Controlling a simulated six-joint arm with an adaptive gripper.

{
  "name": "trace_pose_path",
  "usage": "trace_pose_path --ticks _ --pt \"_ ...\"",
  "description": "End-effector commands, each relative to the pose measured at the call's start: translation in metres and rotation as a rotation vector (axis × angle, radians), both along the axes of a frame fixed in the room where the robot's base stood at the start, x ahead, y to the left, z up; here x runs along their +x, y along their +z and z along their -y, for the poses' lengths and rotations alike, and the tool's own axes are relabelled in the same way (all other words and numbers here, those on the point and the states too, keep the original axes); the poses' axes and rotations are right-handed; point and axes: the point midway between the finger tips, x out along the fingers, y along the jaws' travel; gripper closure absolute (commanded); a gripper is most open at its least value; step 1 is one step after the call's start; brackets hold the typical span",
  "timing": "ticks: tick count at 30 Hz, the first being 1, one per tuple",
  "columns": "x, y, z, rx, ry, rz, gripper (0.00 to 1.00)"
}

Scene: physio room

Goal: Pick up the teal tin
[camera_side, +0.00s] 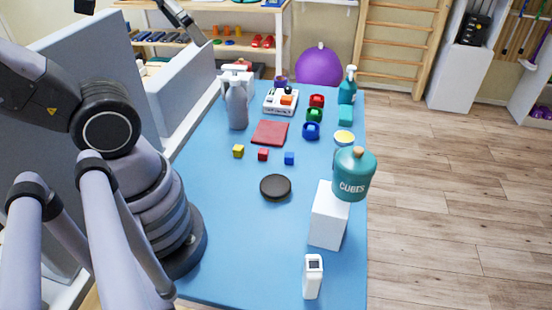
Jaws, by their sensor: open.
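The teal tin (353,184) is a round canister with a domed lid, a tan knob and the word CUBES on its front. It appears upright at the top of a tall white block (328,217) near the table's right edge. Its underside and exact contact with the block are hard to see. My arm's base stands at the table's left side, and its link runs out of the picture at the upper left.
The blue table (220,245) holds a black disc (275,188), a small white device (313,276), small coloured cubes, a red pad (270,133), a grey spray bottle (237,106) and several coloured items. A yellow-rimmed round container (344,140) stands behind the tin. The table's left middle is clear.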

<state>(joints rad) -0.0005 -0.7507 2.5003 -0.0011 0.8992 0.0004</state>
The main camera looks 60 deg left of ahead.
Motion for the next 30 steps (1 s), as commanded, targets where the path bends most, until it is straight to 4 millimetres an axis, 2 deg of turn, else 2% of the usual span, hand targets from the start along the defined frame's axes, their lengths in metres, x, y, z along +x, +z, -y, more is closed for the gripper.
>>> trace_pose_path --ticks 5,8,11,17,21,26,30 --pt "0.002 -0.003 0.001 -0.014 0.006 -0.029 0.0" --pt "0.008 -0.014 0.007 -0.069 0.031 -0.13 0.0" --pt "0.017 -0.032 0.018 -0.176 0.08 -0.302 0.0" --pt "0.042 -0.07 0.046 -0.48 0.224 -0.683 0.0" --pt "0.065 -0.095 0.061 -0.722 0.348 -0.912 0.0" --pt "0.099 -0.127 0.07 -1.023 0.515 -1.121 0.0" --pt "0.131 -0.164 0.069 -1.302 0.688 -1.251 0.0"
